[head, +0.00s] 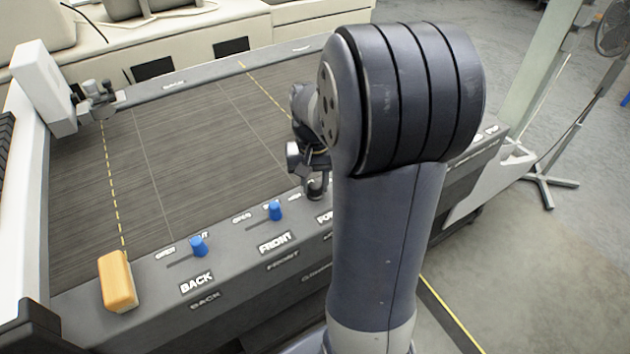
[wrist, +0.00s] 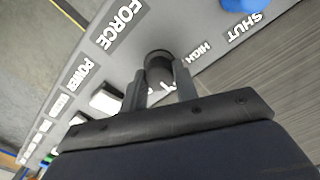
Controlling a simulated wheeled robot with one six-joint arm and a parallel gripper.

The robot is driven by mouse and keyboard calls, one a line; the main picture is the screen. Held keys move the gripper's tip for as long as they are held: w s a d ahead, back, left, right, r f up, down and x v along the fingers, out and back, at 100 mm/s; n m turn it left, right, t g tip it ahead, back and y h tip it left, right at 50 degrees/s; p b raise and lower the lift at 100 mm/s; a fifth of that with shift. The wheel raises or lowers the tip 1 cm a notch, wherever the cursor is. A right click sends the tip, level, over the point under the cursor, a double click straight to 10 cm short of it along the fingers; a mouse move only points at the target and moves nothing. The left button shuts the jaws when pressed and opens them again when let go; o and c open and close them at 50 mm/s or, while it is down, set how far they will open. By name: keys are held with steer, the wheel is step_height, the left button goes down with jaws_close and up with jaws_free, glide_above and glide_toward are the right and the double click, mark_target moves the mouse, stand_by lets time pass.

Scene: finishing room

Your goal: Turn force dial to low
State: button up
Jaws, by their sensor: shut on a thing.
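The force dial (wrist: 159,68) is a dark round knob on the grey panel, below the FORCE label (wrist: 122,24) in the wrist view. My gripper (wrist: 161,85) has its two fingers on either side of the dial, shut on it. The word HIGH (wrist: 200,54) shows to the right of the dial. Other lettering by the dial is partly covered by the fingers, and I cannot tell where the dial points. In the head view my gripper (head: 316,188) is over the panel's front edge, and my arm hides most of the FORCE area.
Blue sliders marked FRONT (head: 275,211) and BACK (head: 198,247) stand on the panel to the left. A yellow-orange block (head: 118,282) lies at its left end. A white button (wrist: 107,98) sits close to my left finger. Dark bed surface (head: 190,150) lies beyond.

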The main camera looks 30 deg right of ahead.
mark_target(314, 183)
steer(key=shift+m, duration=0.4)
steer(key=m+p, duration=0.1)
steer(key=m, duration=0.4)
steer(key=shift+m, duration=0.3)
steer(key=m, duration=0.5)
steer(key=shift+p, duration=0.3)
steer(key=shift+m, duration=0.4)
steer(key=o, duration=1)
steer(key=shift+c, duration=0.2)
steer(key=shift+r, duration=0.1)
step_height(314, 183, up, 11)
steer(key=shift+w, duration=0.2)
steer(key=shift+f, duration=0.2)
